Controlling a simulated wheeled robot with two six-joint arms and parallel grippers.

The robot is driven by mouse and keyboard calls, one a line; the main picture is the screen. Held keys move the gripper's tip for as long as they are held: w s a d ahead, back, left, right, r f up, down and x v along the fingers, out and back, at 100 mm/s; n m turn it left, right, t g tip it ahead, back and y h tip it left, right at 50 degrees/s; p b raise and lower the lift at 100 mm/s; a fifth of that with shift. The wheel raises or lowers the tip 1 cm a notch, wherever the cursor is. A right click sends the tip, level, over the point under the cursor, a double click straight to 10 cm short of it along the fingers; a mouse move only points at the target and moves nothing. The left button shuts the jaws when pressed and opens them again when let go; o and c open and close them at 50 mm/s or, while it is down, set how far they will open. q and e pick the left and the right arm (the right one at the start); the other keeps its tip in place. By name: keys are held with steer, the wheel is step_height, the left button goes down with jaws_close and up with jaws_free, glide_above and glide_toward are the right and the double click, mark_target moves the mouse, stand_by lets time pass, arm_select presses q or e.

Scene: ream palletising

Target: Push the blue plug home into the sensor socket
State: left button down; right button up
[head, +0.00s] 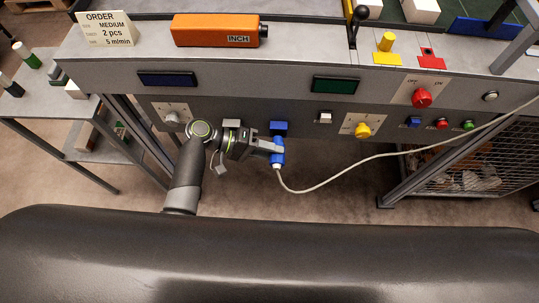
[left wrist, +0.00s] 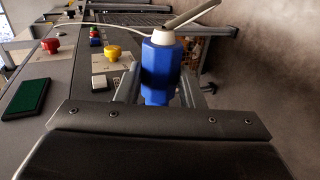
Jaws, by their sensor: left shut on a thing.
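My left gripper (head: 270,147) comes in from the left and is shut on the plug. In the left wrist view the plug (left wrist: 160,62) stands between the two fingers, its white collar and cable at the top. The blue sensor socket (head: 279,127) is on the console's front panel, just above the plug in the head view. I cannot tell whether plug and socket touch. The socket is not clearly seen in the left wrist view. My right gripper is not in view.
The pale cable (head: 360,158) runs right across the panel front. A yellow knob (head: 362,131) and a red knob (head: 421,98) stick out right of the socket. A white button (head: 324,117) is nearer it. A wire-mesh cage (head: 470,165) stands below right.

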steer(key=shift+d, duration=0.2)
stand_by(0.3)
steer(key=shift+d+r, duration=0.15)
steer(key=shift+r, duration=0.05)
arm_select(q)
steer(key=shift+r+p, duration=0.1)
steer(key=shift+p, duration=0.4)
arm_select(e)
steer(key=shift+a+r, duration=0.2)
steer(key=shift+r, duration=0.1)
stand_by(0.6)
